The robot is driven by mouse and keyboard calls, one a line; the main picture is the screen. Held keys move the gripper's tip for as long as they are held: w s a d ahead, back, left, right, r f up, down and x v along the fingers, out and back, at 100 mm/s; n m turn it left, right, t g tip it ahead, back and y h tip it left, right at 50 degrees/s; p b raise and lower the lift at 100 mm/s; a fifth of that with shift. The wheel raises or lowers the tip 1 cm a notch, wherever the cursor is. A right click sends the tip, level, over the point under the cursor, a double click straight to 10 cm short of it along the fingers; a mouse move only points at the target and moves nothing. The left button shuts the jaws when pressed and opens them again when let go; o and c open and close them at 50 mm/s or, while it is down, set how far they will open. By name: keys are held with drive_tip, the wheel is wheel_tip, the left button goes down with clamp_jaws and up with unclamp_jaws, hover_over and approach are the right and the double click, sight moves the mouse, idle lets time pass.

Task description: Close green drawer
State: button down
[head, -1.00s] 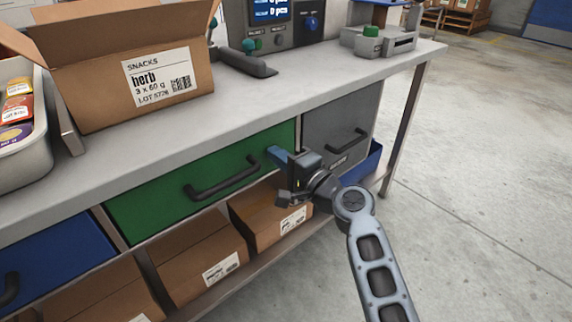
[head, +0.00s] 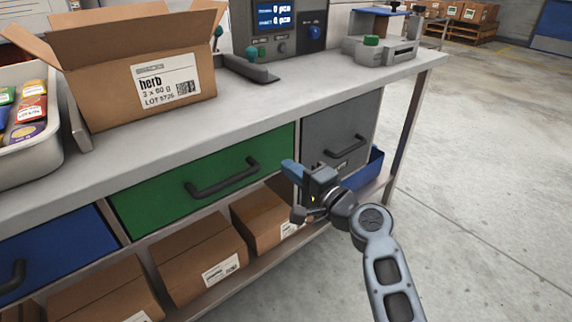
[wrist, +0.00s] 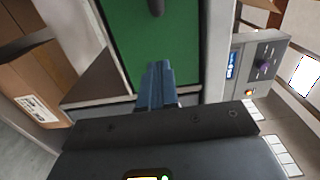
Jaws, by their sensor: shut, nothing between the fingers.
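The green drawer (head: 158,196) sits under the worktop and its front looks flush with the frame around it. Its black bar handle (head: 222,178) runs across the middle of the front. My gripper (head: 289,172) is shut and empty, in front of the drawer's right edge and apart from the handle. In the wrist view the blue fingers (wrist: 157,84) lie together, pointing at the green drawer front (wrist: 180,45), with the end of the handle (wrist: 156,7) at the top. Whether the fingertips touch the front cannot be told.
A grey drawer (head: 345,125) is to the right and a blue drawer (head: 70,252) to the left. Cardboard boxes (head: 195,255) stand on the shelf below. The worktop (head: 320,88) holds an open snack box (head: 145,85) and a weigher (head: 275,32). Floor at right is free.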

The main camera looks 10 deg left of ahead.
drive_tip(key=s+d+f+t+h, duration=0.1)
drive_tip(key=s+d+f+h, duration=0.2)
drive_tip(key=s+d+f, duration=0.35)
drive_tip(key=s+d+f+t+h, duration=0.1)
drive_tip(key=s+d+f+h, duration=0.15)
drive_tip(key=s+d, duration=0.6)
drive_tip(key=s+d+f+h, duration=0.3)
drive_tip(key=s+d+f, duration=0.25)
drive_tip(key=s, duration=0.35)
drive_tip(key=s+d+n+h, duration=0.1)
drive_tip(key=s+d+h, duration=0.2)
drive_tip(key=s+d, duration=0.45)
drive_tip(key=s+d+r+n+t+h, duration=0.1)
drive_tip(key=s+d+r+n, duration=0.15)
drive_tip(key=s+r, duration=0.6)
drive_tip(key=s+d+r+n+t+h, duration=0.15)
drive_tip(key=s+r+n, duration=0.35)
drive_tip(key=s, duration=0.6)
wheel_tip(320, 180, up, 16)
drive_tip(key=p, duration=1.5)
drive_tip(key=shift+s+m+g, duration=0.15)
drive_tip(key=shift+m+g, duration=0.2)
drive_tip(key=shift+m, duration=0.1)
drive_tip(key=shift+f, duration=0.15)
